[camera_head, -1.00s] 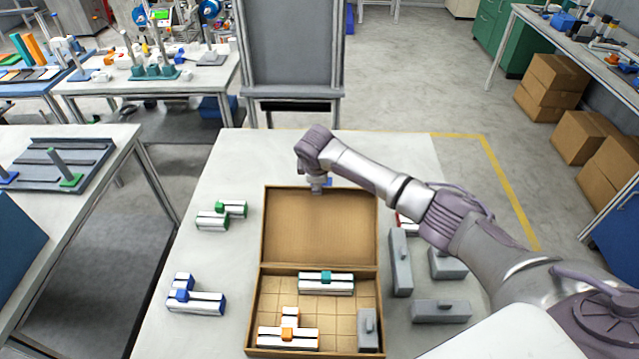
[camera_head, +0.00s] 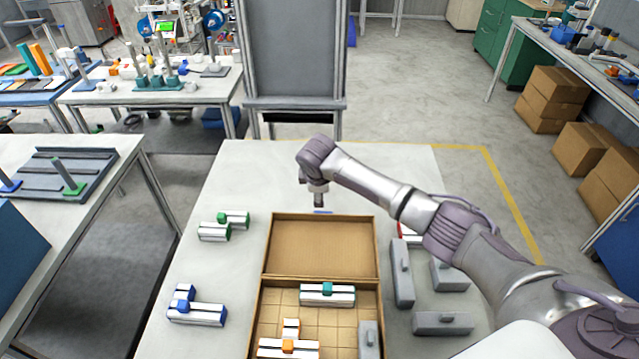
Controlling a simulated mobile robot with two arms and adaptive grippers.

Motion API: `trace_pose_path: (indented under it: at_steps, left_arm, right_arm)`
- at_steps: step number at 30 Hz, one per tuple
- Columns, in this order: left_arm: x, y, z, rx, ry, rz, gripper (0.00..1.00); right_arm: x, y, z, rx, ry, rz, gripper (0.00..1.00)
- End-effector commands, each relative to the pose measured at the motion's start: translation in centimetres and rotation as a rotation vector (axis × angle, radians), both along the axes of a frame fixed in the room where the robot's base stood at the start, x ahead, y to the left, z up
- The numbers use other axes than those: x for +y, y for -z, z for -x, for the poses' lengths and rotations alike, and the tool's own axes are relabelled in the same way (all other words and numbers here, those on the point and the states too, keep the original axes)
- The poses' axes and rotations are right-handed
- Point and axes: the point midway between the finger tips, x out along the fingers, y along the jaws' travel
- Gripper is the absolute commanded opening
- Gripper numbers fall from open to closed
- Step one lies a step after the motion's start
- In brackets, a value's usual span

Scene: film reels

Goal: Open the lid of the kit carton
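The brown kit carton (camera_head: 254,318) stands on the white table with its lid (camera_head: 322,246) swung back away from me. The lid lies far over, at or near flat, beyond the open tray. Inside the gridded tray are a teal-marked white reel piece (camera_head: 345,296), an orange-marked one (camera_head: 272,347) and a grey block (camera_head: 369,340). My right gripper (camera_head: 319,203) points down near the lid's far edge. It looks just apart from the lid, and its fingers are too small to read. My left gripper is out of view.
Green-marked (camera_head: 214,232) and blue-marked (camera_head: 198,314) white pieces lie left of the carton. Several grey blocks (camera_head: 402,272) lie on its right, under and beside my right arm. The table's far left part (camera_head: 255,180) is clear.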

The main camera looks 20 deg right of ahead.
Motion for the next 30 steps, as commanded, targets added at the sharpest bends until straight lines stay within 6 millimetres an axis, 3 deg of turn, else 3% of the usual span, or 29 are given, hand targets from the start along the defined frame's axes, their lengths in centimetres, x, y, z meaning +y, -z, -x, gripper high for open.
trace_pose_path:
  at_steps: [15, 21, 30]
  left_arm:
    - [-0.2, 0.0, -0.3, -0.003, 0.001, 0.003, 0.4]
    - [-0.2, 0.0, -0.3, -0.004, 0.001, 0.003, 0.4]
    - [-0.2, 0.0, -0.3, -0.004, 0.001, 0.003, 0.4]
  right_arm:
    - [1.6, -9.0, 3.6, -0.005, 0.0, 0.0, 0.62]
    - [1.9, -10.2, 4.2, -0.003, 0.003, 0.0, 0.62]
    - [1.9, -10.3, 4.2, -0.002, 0.002, 0.0, 0.62]
